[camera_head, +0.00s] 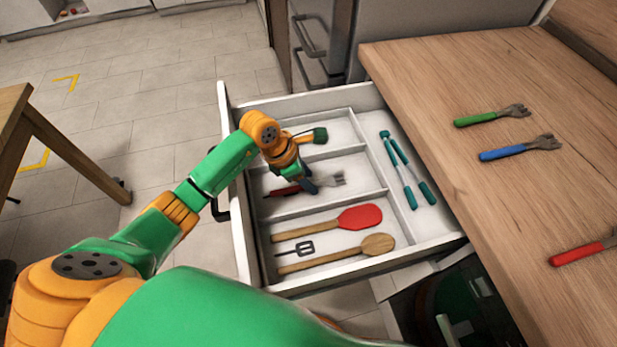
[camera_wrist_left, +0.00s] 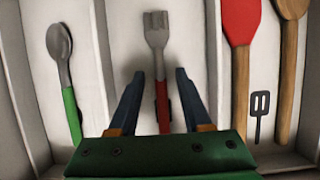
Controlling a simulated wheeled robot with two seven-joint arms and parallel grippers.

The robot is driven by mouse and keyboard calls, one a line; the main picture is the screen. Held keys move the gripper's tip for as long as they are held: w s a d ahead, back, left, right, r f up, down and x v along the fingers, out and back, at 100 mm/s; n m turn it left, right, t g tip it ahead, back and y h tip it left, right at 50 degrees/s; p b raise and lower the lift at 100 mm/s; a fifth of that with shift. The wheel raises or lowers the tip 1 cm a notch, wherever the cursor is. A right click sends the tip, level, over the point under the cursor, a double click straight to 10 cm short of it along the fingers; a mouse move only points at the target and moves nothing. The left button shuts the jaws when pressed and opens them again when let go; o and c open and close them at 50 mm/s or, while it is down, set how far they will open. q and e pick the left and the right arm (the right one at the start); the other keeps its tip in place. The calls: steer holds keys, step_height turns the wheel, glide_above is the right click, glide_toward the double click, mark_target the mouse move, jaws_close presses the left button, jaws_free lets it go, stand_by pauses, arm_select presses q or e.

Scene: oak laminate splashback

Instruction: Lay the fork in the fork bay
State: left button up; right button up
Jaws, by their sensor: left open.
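A fork with a grey head and red handle (camera_head: 330,180) lies in the middle-left bay of the open drawer, and it shows straight in the left wrist view (camera_wrist_left: 156,38). My left gripper (camera_head: 308,184) is low over this bay. In the left wrist view its two blue fingers (camera_wrist_left: 160,76) stand apart on either side of the red handle, with no clear contact. The gripper partly hides the handle in the head view. A spoon with a green handle (camera_wrist_left: 69,98) lies in the neighbouring bay. My right gripper is out of view.
The drawer (camera_head: 241,240) also holds a red spatula (camera_head: 358,217), a wooden spoon (camera_head: 375,244) and teal tongs (camera_head: 405,170). A green fork (camera_head: 490,115), a blue fork (camera_head: 520,148) and a red-handled utensil (camera_head: 583,252) lie on the worktop (camera_head: 500,200). Dividers separate the bays.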

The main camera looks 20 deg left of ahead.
arm_select(q)
steer(key=v, duration=1.1)
steer(key=shift+r, duration=0.3)
steer(key=shift+s+a, duration=0.1)
